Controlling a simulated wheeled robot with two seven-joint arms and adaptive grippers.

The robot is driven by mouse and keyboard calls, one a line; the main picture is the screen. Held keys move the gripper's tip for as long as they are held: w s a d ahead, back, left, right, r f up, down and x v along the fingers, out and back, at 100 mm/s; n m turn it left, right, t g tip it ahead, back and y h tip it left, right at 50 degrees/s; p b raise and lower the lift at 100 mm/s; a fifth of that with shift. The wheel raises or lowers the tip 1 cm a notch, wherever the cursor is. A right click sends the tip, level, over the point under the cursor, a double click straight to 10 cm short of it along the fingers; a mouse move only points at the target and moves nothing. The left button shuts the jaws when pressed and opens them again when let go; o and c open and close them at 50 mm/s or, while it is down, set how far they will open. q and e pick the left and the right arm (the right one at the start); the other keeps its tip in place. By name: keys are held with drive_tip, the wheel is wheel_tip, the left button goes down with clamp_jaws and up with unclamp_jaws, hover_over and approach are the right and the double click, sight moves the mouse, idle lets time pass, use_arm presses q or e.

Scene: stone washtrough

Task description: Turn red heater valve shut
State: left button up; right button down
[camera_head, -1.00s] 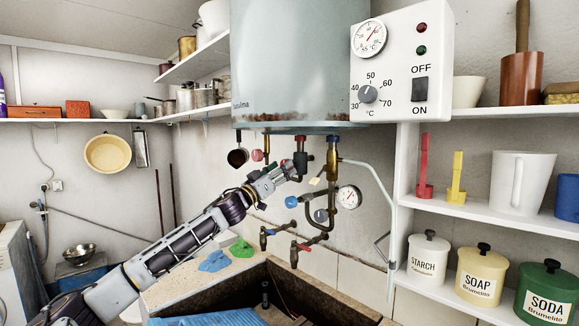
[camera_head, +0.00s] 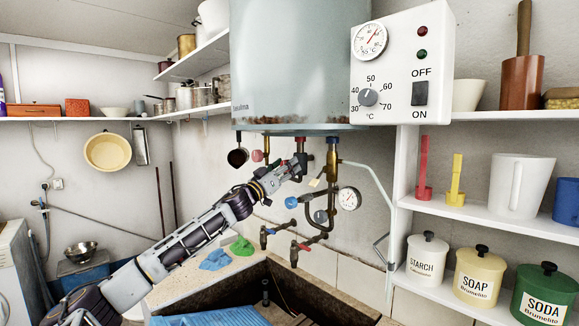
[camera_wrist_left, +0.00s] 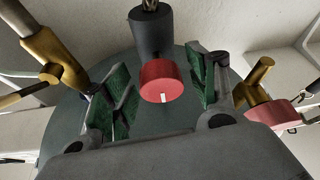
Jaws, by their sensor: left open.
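A red round knob (camera_wrist_left: 161,82) with a short white mark sits on the end of a dark grey cylindrical fitting (camera_wrist_left: 152,35) in the left wrist view. My left gripper (camera_wrist_left: 158,88) is open, with a green-padded finger on either side of the knob and visible gaps between. In the head view the gripper (camera_head: 296,165) is under the water heater (camera_head: 290,70), at the dark fitting; a bit of red (camera_head: 300,138) shows above it, the rest being hidden. My right gripper is not in view.
Another pinkish-red knob (camera_head: 257,156) on a brass valve is to the left. A brass pipe (camera_head: 332,160) with a blue knob (camera_head: 291,202) and a pressure gauge (camera_head: 349,198) stands close on the right. The stone trough (camera_head: 330,291) lies below.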

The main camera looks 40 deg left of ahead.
use_arm(q)
drive_tip(key=shift+w+r, duration=0.1)
drive_tip(key=shift+w, duration=0.15)
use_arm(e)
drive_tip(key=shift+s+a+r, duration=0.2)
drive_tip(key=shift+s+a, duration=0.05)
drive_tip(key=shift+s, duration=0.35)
use_arm(q)
drive_tip(key=shift+c, duration=0.2)
drive_tip(key=c, duration=1)
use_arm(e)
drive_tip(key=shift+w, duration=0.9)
